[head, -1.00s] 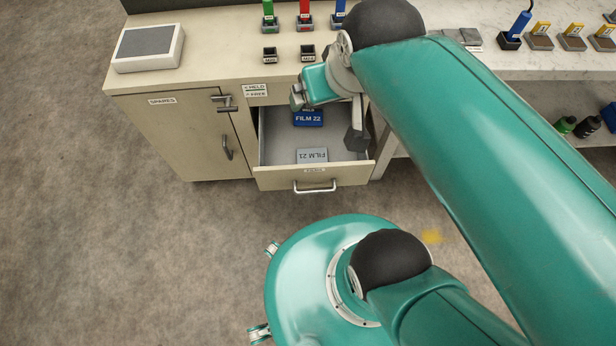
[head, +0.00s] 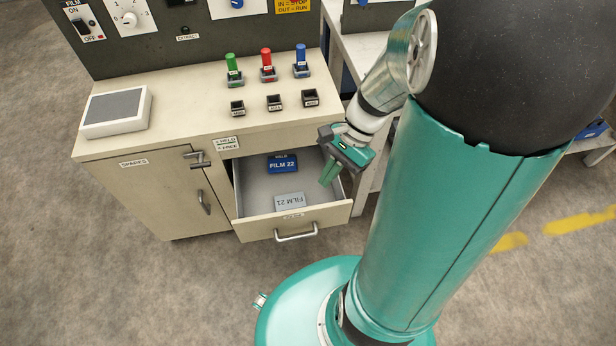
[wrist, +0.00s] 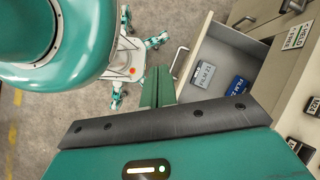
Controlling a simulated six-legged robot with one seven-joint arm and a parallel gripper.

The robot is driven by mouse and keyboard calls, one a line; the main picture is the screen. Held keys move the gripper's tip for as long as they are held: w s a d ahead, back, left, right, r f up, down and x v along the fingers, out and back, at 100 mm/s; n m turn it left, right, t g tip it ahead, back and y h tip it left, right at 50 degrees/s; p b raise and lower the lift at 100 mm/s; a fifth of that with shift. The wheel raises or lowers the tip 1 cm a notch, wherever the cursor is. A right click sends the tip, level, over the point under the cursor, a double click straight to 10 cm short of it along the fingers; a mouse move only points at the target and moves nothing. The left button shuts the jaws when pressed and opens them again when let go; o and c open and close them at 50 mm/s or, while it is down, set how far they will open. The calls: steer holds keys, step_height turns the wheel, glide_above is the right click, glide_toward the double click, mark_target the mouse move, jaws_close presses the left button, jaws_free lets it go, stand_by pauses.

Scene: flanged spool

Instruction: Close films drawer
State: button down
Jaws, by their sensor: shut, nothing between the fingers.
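The films drawer (head: 258,226) is pulled out of the beige cabinet, with a metal bar handle (head: 296,235) on its front. Inside lie a blue FILM 22 pack (head: 283,165) toward the back and a grey FILM 21 pack (head: 290,201) near the front. In the wrist view the drawer (wrist: 218,52) is at upper right, holding the grey pack (wrist: 203,75) and the blue pack (wrist: 238,86). My gripper (head: 326,182) is shut and empty, at the drawer's right side in the head view. Its green fingers (wrist: 157,86) are together in the wrist view, apart from the handle (wrist: 178,60).
A SPARES door (head: 150,195) with its handle is left of the drawer. The countertop holds a grey-topped box (head: 116,110), green, red and blue upright pieces (head: 267,65), and small black sockets (head: 274,103). Open floor (head: 170,290) lies in front of the cabinet.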

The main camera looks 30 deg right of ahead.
steer(key=s+d+f+m+t+y, duration=0.2)
steer(key=d+f+m+t+y, duration=0.15)
steer(key=f+m, duration=0.45)
steer(key=s+d+f+m+t+y, duration=0.2)
steer(key=f+m+y, duration=0.2)
steer(key=f+m, duration=0.35)
steer(key=m+t+h, duration=0.5)
steer(key=m+t, duration=0.6)
steer(key=m, duration=0.7)
glide_toward(310, 211)
steer(key=x, duration=0.5)
steer(key=shift+s+a+f, duration=0.1)
steer(key=shift+s+a, duration=0.05)
steer(key=shift+a, duration=0.2)
steer(key=shift+w+d, duration=0.15)
steer(key=shift+w, duration=0.4)
steer(key=w+d, duration=0.2)
steer(key=w, duration=0.8)
steer(key=w+d, duration=0.3)
steer(key=w, duration=0.7)
steer(key=shift+d, duration=0.2)
